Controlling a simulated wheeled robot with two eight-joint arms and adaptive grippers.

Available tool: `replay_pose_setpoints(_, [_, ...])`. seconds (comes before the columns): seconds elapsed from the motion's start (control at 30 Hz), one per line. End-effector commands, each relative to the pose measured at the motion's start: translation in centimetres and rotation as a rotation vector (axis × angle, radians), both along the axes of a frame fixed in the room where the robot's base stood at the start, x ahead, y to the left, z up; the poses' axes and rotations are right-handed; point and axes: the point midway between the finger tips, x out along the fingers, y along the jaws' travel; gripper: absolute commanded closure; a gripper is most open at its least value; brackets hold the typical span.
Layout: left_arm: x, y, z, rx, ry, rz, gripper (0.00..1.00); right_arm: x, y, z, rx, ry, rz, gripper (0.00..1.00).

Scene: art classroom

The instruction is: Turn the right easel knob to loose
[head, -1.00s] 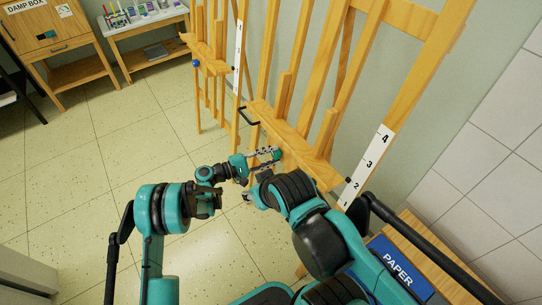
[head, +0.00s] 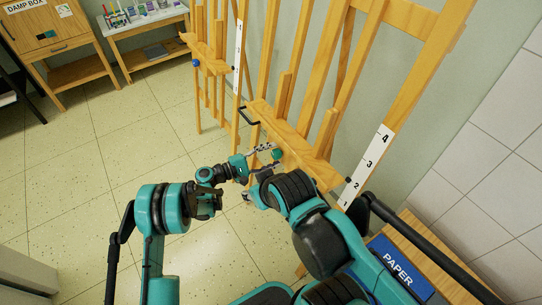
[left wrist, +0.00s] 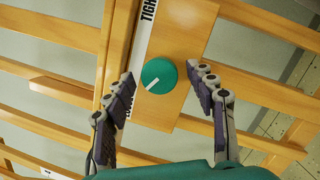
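The right easel (head: 300,150) is light wood. Its round green knob (head: 277,155) sits on the front of the ledge. In the left wrist view the knob (left wrist: 165,72) has a white pointer line aimed to the lower left. A white strip beside it reads "TIGHT" at the top; its lower lettering is mostly hidden by a finger. My left gripper (head: 264,157) is open at the ledge. In the left wrist view the knob lies between its spread fingers (left wrist: 159,80), with gaps on both sides. Of my right gripper, only a small grey part (head: 248,196) shows below its arm.
Another easel (head: 208,50) with a blue knob (head: 195,64) stands further left. A black handle (head: 248,117) sticks out near the right easel's ledge. A blue "PAPER" box (head: 400,268) is at lower right. The floor at left is open.

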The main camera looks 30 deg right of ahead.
Motion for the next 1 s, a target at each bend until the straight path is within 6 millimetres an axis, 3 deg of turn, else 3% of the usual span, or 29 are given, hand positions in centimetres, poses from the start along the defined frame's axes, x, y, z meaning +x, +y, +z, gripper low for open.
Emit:
replay_pose_setpoints(0.23, [0.1, 0.9, 0.0, 0.0, -0.001, 0.001, 0.44, 0.0, 0.0, 0.0, 0.0, 0.0, 0.0, 0.6])
replay_pose_setpoints(0.7, [0.9, 10.1, 0.1, 0.0, 0.0, 0.002, 0.44, 0.0, 0.0, 0.0, 0.0, 0.0, 0.0, 0.6])
replay_pose_setpoints(1.0, [1.0, 12.0, 0.2, 0.0, 0.0, -0.001, 0.44, 0.0, 0.0, 0.0, 0.0, 0.0, 0.0, 0.6])
